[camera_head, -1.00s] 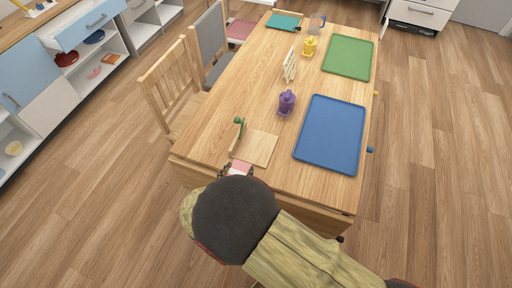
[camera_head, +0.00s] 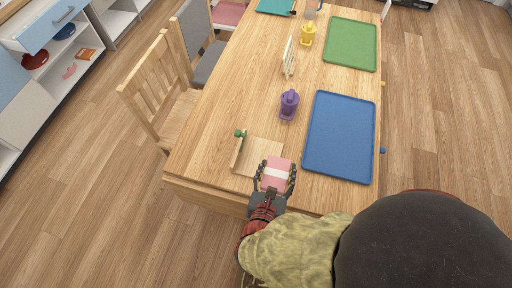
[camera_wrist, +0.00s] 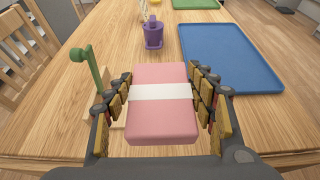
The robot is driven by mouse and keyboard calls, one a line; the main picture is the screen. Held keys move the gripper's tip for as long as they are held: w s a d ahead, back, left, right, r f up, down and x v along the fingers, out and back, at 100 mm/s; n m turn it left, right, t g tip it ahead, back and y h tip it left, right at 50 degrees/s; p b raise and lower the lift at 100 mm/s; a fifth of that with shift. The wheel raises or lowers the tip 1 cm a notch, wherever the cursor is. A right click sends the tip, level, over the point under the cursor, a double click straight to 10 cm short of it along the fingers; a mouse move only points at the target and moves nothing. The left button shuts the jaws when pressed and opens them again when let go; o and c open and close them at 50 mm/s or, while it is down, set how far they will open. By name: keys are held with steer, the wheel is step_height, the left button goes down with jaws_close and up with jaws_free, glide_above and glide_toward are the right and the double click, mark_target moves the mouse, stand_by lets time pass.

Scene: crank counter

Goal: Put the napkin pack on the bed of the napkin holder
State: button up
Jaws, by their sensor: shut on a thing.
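The napkin pack is a pink block with a white band (camera_wrist: 160,112); it also shows in the head view (camera_head: 277,173). My gripper (camera_head: 275,178) is shut on it, with fingers on its left and right sides, and holds it at the table's near edge. The napkin holder is a light wooden bed (camera_head: 262,150) with an upright wall on its left and a green-knobbed arm (camera_head: 240,133). The pack overlaps the bed's near right corner in the head view. In the wrist view the green arm (camera_wrist: 85,60) stands left of the pack, which hides much of the bed.
A blue tray (camera_head: 339,137) lies right of the holder. A purple dispenser (camera_head: 288,104) stands behind it. A yellow dispenser (camera_head: 307,35), a white rack (camera_head: 288,58) and a green tray (camera_head: 350,44) are farther back. A wooden chair (camera_head: 165,85) is at the left.

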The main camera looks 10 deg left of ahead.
steer(key=w+a+f+b, duration=0.4)
steer(key=w+a+f, duration=0.1)
steer(key=w, duration=0.3)
steer(key=b, duration=0.3)
glide_above(260, 156)
steer(key=f, duration=0.4)
steer(key=shift+s+d, duration=0.2)
steer(key=shift+s, duration=0.15)
steer(key=shift+w+a+f, duration=0.1)
steer(key=shift+w+f, duration=0.05)
steer(key=shift+f, duration=0.1)
steer(key=shift+w+a+f+b, duration=0.15)
steer(key=shift+f+b, duration=0.9)
steer(key=shift+f, duration=0.65)
steer(key=shift+f, duration=0.15)
steer(key=o, duration=0.8)
steer(key=shift+o, duration=0.3)
